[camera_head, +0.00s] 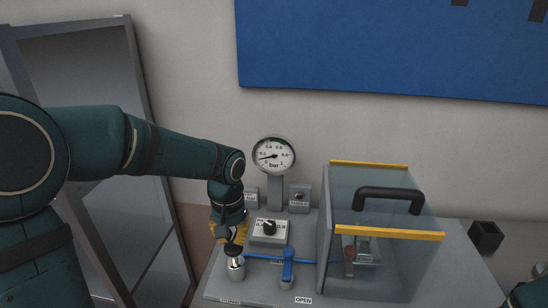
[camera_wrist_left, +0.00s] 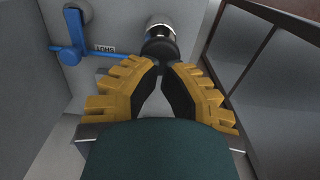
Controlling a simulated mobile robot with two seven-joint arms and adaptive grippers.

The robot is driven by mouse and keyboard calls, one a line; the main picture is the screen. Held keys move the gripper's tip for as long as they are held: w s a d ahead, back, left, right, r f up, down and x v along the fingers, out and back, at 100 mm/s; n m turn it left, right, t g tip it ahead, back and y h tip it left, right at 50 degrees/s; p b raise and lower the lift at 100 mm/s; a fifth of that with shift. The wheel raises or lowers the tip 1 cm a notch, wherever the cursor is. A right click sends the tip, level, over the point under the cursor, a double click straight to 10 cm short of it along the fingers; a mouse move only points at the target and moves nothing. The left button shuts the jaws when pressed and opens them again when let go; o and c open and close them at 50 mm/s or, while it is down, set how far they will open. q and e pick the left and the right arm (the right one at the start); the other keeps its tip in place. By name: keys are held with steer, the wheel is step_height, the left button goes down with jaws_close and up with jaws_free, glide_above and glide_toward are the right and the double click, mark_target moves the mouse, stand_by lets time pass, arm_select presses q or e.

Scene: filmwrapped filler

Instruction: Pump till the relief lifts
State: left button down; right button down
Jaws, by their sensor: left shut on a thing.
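My left gripper (camera_head: 235,248) points down and is shut on the black knob (camera_wrist_left: 160,46) of a chrome hand pump (camera_head: 236,268) on the grey bench. In the left wrist view the yellow-padded fingers (camera_wrist_left: 160,72) close around that knob, above the chrome body. A round gauge (camera_head: 273,155) marked bar stands behind; its needle points left, near the low end of the scale. A blue valve handle (camera_head: 288,264) stands on a blue pipe right of the pump. My right gripper is out of view.
A clear guard box (camera_head: 391,280) with yellow edges and a black handle (camera_head: 389,196) covers the bench's right part, with a red-brown knob (camera_head: 350,259) inside. A small black cup (camera_head: 485,237) stands at far right.

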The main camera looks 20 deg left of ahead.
mark_target(233, 246)
arm_select(q)
steer(key=shift+f+b, duration=1.65)
steer(key=shift+f, duration=0.95)
steer(key=shift+r+p, duration=2.15)
steer(key=shift+r, duration=0.9)
steer(key=shift+r, duration=0.1)
steer(key=shift+f, duration=0.2)
steer(key=shift+f+b, duration=2.15)
steer(key=shift+f, duration=0.8)
steer(key=shift+r+p, duration=2.15)
steer(key=shift+r, duration=0.9)
